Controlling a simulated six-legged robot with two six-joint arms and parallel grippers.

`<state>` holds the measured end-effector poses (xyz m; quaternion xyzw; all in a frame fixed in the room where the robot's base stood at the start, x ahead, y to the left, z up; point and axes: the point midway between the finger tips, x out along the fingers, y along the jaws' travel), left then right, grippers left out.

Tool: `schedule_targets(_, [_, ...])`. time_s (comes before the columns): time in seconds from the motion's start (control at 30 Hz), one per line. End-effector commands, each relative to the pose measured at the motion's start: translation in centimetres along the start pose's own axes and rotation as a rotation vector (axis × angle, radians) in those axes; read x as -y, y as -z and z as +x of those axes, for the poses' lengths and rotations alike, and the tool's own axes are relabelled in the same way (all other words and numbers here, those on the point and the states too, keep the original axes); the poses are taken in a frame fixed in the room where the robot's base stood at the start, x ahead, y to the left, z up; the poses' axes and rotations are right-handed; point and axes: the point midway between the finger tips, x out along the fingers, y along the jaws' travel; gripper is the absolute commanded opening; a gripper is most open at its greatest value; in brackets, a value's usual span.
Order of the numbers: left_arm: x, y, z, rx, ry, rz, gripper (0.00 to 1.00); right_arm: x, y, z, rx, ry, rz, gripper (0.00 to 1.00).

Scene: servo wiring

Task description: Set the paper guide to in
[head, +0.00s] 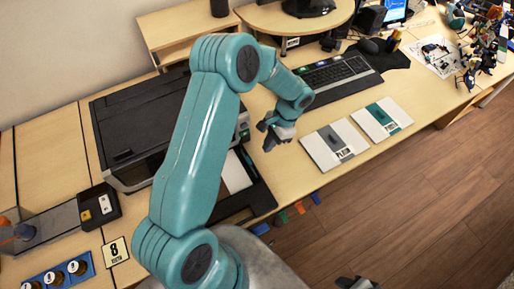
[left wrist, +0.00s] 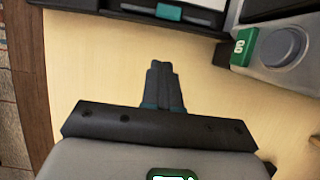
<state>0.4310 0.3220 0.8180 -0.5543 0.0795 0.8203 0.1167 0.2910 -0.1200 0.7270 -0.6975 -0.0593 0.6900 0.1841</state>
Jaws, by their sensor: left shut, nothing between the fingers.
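The printer (head: 135,115) stands on the desk, with its dark paper tray (head: 262,196) out at the front and white paper (head: 237,172) in it. In the left wrist view, a teal slider, likely the paper guide (left wrist: 168,12), sits at the tray's near edge at the top. My left gripper (head: 270,142) is shut and empty, above the desk to the right of the tray. Its closed fingertips (left wrist: 160,66) point toward the slider and are apart from it. My arm hides part of the printer and tray. A dark piece, seemingly my right gripper (head: 357,284), barely shows at the bottom edge.
A green GO label (left wrist: 244,46) and a round grey button (left wrist: 284,46) are on the printer's front corner. A keyboard (head: 335,77) and booklets (head: 334,145) lie to the right. Colored tabs (head: 299,207) line the desk edge.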

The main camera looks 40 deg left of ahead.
Motion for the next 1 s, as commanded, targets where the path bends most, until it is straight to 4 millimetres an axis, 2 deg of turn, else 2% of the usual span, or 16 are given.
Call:
schedule_targets(0.07, [0.0, -0.1, 1.5, 0.004, -0.003, 0.000, 0.00, 0.1, 0.0, -0.4, 0.000, 0.000, 0.000, 0.43])
schedule_targets(0.2, [0.2, -2.4, 1.8, 0.001, -0.002, -0.002, 0.00, 0.5, 0.0, -1.2, 0.000, 0.000, 0.000, 0.43])
schedule_targets(0.33, [0.3, -3.2, 2.4, 0.001, -0.001, -0.002, 0.00, 0.5, 0.0, -1.5, 0.000, 0.000, 0.000, 0.43])
schedule_targets(0.77, [0.4, -3.4, 2.6, -0.001, 0.000, -0.002, 0.00, 0.5, 0.0, -1.5, 0.000, 0.000, 0.000, 0.43])
schedule_targets(1.0, [0.4, -4.0, 3.0, -0.001, 0.000, -0.002, 0.00, 0.3, 0.0, -0.8, 0.000, 0.000, 0.000, 0.43])
